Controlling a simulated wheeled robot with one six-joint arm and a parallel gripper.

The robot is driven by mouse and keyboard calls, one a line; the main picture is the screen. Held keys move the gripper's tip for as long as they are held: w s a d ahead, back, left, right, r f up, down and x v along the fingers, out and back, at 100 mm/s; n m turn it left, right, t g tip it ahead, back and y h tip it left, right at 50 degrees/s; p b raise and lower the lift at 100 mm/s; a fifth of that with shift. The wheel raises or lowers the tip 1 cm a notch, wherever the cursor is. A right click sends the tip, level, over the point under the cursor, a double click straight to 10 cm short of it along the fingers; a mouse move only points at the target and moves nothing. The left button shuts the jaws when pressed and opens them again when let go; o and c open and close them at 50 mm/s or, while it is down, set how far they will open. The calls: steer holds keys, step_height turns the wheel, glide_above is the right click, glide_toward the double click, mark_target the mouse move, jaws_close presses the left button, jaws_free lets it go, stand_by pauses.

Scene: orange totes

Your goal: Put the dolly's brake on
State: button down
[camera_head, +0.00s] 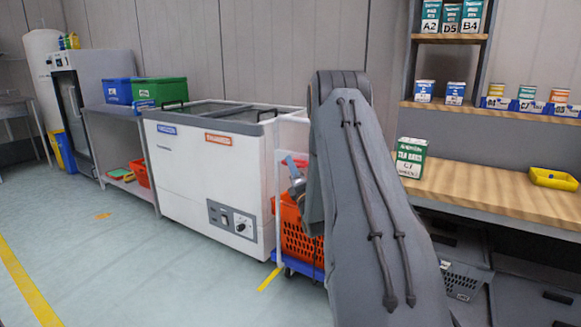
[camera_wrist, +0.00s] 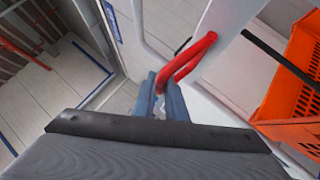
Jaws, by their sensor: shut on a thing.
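The dolly has a blue deck (camera_head: 301,268) low beside the freezer, partly hidden behind my arm. An orange basket (camera_head: 298,232) sits on it between pale uprights, and it also shows at the right of the wrist view (camera_wrist: 296,85). A red bent lever (camera_wrist: 190,57), which looks like the brake handle, crosses the middle of the wrist view. My gripper (camera_wrist: 161,84) has its blue-grey fingers closed around the lever's near end. In the head view my gripper (camera_head: 296,180) is beside the dolly's upper part, mostly hidden by my arm.
A white chest freezer (camera_head: 200,165) stands close on the dolly's left. A wooden bench (camera_head: 480,190) with a tea box (camera_head: 410,158) and a yellow tray (camera_head: 554,179) is on the right. Clear floor (camera_head: 110,250) lies to the front left.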

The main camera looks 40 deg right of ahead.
steer(key=c, duration=1.8)
jaws_free()
steer(key=shift+d, duration=0.15)
steer(key=shift+s, duration=0.1)
steer(key=v, duration=0.7)
steer(key=shift+s+f, duration=0.15)
steer(key=shift+s, duration=0.15)
